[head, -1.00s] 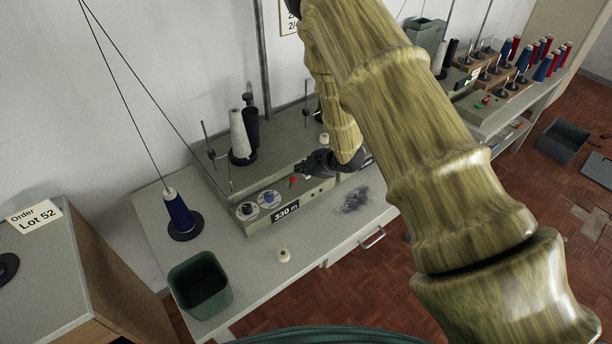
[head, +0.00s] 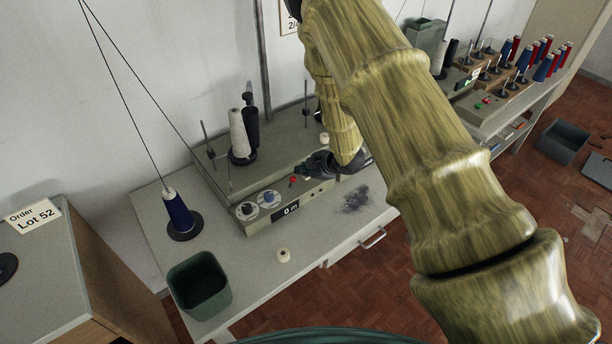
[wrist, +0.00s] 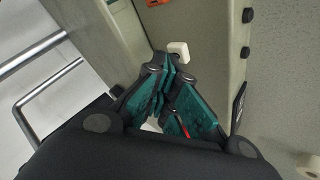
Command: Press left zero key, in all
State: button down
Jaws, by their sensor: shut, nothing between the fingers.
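The left winding unit (head: 262,221) has a display (head: 291,209) that reads "0 m". A red button (head: 293,181) stands on its top, right of two round dials. My gripper (head: 303,170) is over the unit just past the red button, its fingers hard to make out there. In the wrist view my gripper (wrist: 166,75) is shut and empty, its teal fingers together. A small off-white block (wrist: 178,50) shows right by the fingertips; I cannot tell if they touch it or if it is the zero key. My gripper covers part of the unit's top.
A blue thread cone (head: 178,212) and a green bin (head: 200,286) stand on the left of the table. White (head: 239,134) and black cones stand behind the unit. A second unit (head: 480,110) with red and blue cones is at the right. A small white spool (head: 283,255) lies near the front edge.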

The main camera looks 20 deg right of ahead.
aim_at(304, 178)
jog(key=shift+r, duration=0.1)
dwell(0.3)
jog(key=shift+r+p, duration=0.55)
jog(key=shift+r, duration=0.25)
notch_tip(304, 178, up, 5)
jog(key=p, duration=0.3)
dwell(0.3)
dwell(0.7)
